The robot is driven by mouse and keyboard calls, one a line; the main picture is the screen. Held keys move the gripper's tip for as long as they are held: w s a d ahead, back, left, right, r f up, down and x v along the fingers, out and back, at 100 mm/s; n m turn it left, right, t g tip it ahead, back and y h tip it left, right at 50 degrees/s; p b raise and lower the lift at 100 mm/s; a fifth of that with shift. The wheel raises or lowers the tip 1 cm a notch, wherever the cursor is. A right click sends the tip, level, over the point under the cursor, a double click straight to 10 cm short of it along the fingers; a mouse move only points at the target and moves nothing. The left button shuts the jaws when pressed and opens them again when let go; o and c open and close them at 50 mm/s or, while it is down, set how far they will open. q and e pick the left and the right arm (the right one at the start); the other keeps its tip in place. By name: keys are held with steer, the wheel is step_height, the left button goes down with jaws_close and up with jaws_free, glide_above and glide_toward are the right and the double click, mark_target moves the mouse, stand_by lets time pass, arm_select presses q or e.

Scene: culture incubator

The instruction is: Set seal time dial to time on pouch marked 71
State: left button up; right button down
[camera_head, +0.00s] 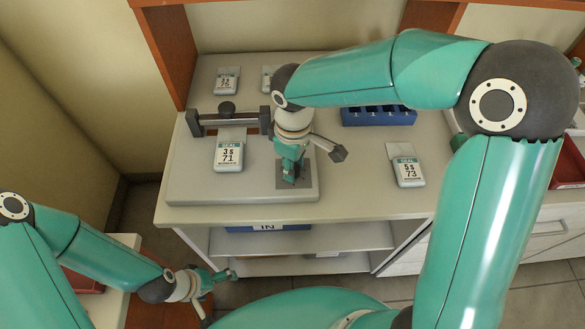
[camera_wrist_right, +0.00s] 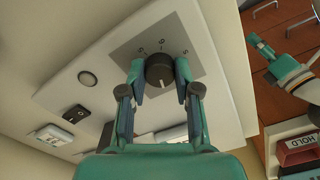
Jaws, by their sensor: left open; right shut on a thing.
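The pouch marked 71 (camera_head: 229,155) lies on the left of the sealer base (camera_head: 225,190), its label reading 3 s. The seal time dial (camera_wrist_right: 159,71) is a dark round knob on a grey square plate (camera_wrist_right: 138,47) with small marks; I cannot read its setting. My right gripper (camera_head: 291,175) reaches down over that plate in the head view and hides the knob. In the right wrist view its fingers (camera_wrist_right: 160,82) are shut on the dial, one on each side. My left gripper (camera_head: 220,288) is open and empty, low in front of the bench.
A pouch marked 73 (camera_head: 408,172) reads 5 s at the right. Another pouch (camera_head: 227,80) lies behind the sealer's dark bar (camera_head: 232,120). A blue rack (camera_head: 378,115) stands behind the right arm. A round button (camera_wrist_right: 88,79) and rocker switch (camera_wrist_right: 75,113) sit near the dial.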

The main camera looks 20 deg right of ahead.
steer(key=m+b, duration=0.2)
steer(key=m, duration=0.3)
steer(key=shift+w+m, duration=0.1)
steer(key=shift+m, duration=0.2)
steer(key=shift+r+m+b, duration=0.15)
steer(key=shift+m+b, duration=0.75)
steer(key=shift+m, duration=1)
steer(key=c, duration=0.8)
jaws_free()
step_height(320, 180, up, 12)
steer(key=shift+f, duration=0.1)
